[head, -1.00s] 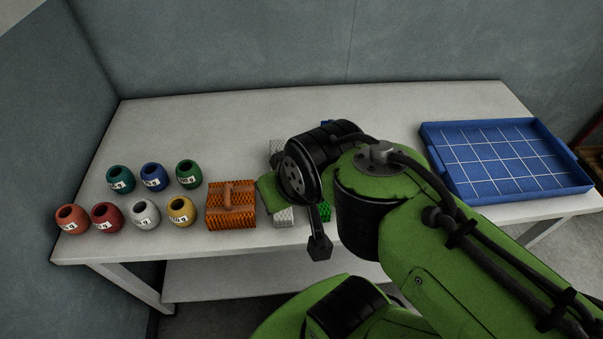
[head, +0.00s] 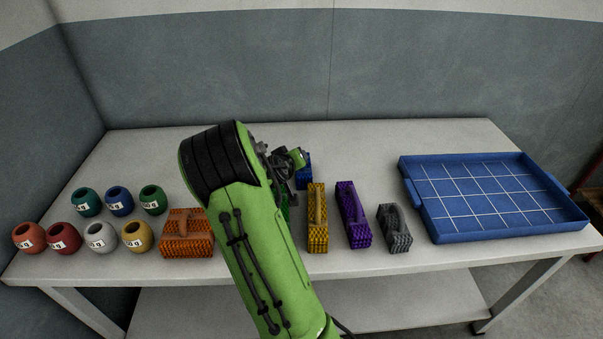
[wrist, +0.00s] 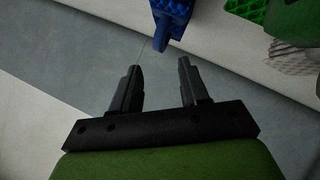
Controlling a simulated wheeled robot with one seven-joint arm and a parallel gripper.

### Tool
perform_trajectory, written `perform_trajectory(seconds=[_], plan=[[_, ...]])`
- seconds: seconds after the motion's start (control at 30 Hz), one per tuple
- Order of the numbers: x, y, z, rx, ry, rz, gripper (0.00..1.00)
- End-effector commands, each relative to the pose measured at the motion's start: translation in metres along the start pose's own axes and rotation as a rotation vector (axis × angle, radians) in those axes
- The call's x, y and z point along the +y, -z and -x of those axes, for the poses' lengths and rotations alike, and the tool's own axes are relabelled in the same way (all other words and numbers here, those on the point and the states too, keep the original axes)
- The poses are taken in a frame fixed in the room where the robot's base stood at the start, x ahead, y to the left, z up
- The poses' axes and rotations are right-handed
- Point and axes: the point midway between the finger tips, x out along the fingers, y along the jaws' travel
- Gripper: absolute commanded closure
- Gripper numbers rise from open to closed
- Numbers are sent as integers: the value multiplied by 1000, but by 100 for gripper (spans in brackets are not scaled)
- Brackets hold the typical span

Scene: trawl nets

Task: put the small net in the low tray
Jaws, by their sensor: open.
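Several net-like blocks with handles lie on the table: yellow (head: 317,232), purple (head: 353,217), grey (head: 395,232), a wider orange one (head: 187,240), a blue one (head: 304,170) behind, and a green one (head: 284,212) mostly behind my arm. I cannot tell which is the small net; the grey one looks short. The low tray (head: 421,229) is blue with a white grid and looks empty, at the right. My gripper (wrist: 160,66) is open and empty. In the wrist view the blue block (wrist: 172,18) is just beyond the fingertips, apart from them.
Several round labelled pots in colours such as red (head: 64,238) and yellow (head: 137,236) stand at the left end. A pale mesh piece (wrist: 290,58) shows in the wrist view. The back of the table is clear, with a wall (head: 250,75) behind.

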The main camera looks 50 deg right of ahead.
Motion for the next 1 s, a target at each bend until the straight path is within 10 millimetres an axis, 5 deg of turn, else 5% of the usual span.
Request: perform_trajectory(seconds=[0.43,0.7,1.0], plan=[[0,1,-74,-1,0,-1,55],[1,2,-82,-1,3,-1,55],[1,2,-81,-1,3,-1,98]])
